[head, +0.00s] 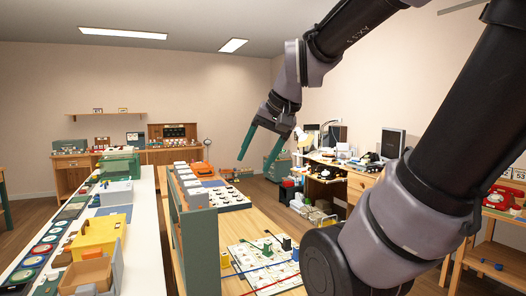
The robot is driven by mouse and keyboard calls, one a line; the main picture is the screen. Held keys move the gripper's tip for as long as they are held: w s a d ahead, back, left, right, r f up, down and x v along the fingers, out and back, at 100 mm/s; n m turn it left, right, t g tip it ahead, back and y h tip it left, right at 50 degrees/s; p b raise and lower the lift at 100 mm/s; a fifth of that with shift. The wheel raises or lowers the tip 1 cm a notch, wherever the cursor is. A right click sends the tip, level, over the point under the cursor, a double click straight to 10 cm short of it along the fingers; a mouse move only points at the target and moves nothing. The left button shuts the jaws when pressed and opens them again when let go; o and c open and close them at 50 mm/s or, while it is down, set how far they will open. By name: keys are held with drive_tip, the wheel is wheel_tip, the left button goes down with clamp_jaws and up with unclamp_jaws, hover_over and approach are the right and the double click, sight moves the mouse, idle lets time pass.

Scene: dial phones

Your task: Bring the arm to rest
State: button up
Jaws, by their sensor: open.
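My gripper (263,143) hangs in the air at the end of my arm, near the middle of the head view. Its two green fingers are spread apart and point down and to the left. Nothing shows between them. It appears above the far end of the wooden workbench, apart from everything. My arm reaches in from the right and bends at the top right.
The wooden workbench (225,280) carries a white board with cords (268,262) and an orange phone (203,168). A white counter (147,240) with a yellow bin (98,238) runs along the left. A red phone (497,198) sits on a shelf at right.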

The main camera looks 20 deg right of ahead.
drive_tip(key=shift+s+d+r+n+t+h, duration=0.2)
drive_tip(key=shift+s+r+t, duration=0.15)
drive_tip(key=shift+s, duration=0.15)
drive_tip(key=shift+s+d+r+n+t+h, duration=0.15)
drive_tip(key=shift+s+r+n+t, duration=0.15)
drive_tip(key=shift+s, duration=0.2)
